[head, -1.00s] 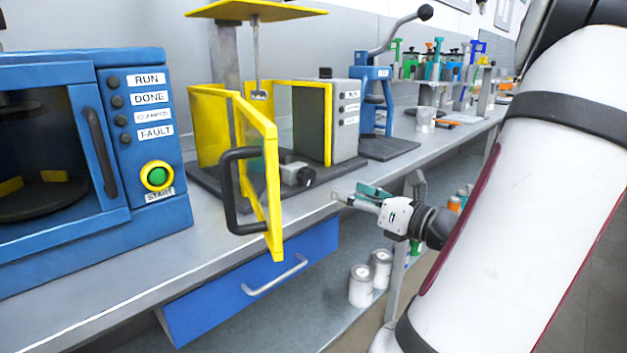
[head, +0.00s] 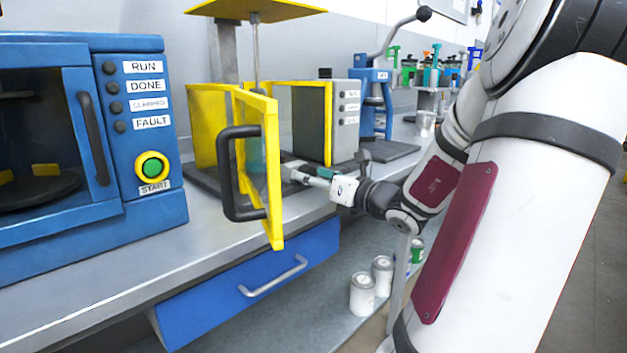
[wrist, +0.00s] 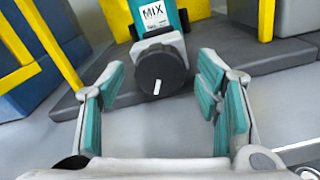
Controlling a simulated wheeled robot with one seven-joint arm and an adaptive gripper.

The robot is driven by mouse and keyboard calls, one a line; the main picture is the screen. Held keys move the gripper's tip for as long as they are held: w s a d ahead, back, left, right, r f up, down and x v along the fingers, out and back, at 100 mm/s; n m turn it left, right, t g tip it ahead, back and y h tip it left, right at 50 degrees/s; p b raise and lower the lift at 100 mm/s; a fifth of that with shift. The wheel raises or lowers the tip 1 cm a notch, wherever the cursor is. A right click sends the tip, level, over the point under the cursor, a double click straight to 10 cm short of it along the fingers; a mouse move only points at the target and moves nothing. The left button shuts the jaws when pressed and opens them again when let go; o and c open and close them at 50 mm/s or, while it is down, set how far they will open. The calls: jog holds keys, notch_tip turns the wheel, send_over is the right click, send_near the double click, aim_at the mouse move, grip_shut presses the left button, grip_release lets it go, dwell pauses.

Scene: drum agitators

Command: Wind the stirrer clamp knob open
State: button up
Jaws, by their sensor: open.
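The stirrer clamp knob (wrist: 161,72) is a round black knob with a white mark on its face, seen head-on in the wrist view. Behind it is a grey clamp block (wrist: 155,42) in front of a teal container (wrist: 155,12) labelled MIX. My gripper (wrist: 161,82) is open, its teal-padded fingers on either side of the knob and a little short of it, apart from it. In the head view my gripper (head: 301,174) reaches in beside the open yellow-framed door (head: 273,180); the knob is hidden there.
The stirrer's yellow guard (head: 208,125) stands on a dark base plate. The open door with its black handle (head: 228,175) is close left of my gripper. A grey control box (head: 346,115) stands behind. A blue oven-like machine (head: 150,120) is left. Below is a blue drawer (head: 220,295).

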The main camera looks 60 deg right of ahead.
jog(key=shift+c, duration=0.5)
jog(key=c, duration=1.1)
jog(key=shift+o, duration=0.2)
jog(key=shift+n, duration=0.3)
jog(key=shift+n+p, duration=0.3)
jog(key=shift+n, duration=0.6)
jog(key=shift+n+b, duration=0.4)
jog(key=shift+n, duration=1.1)
jog(key=o, duration=1.2)
jog(key=shift+c, duration=0.2)
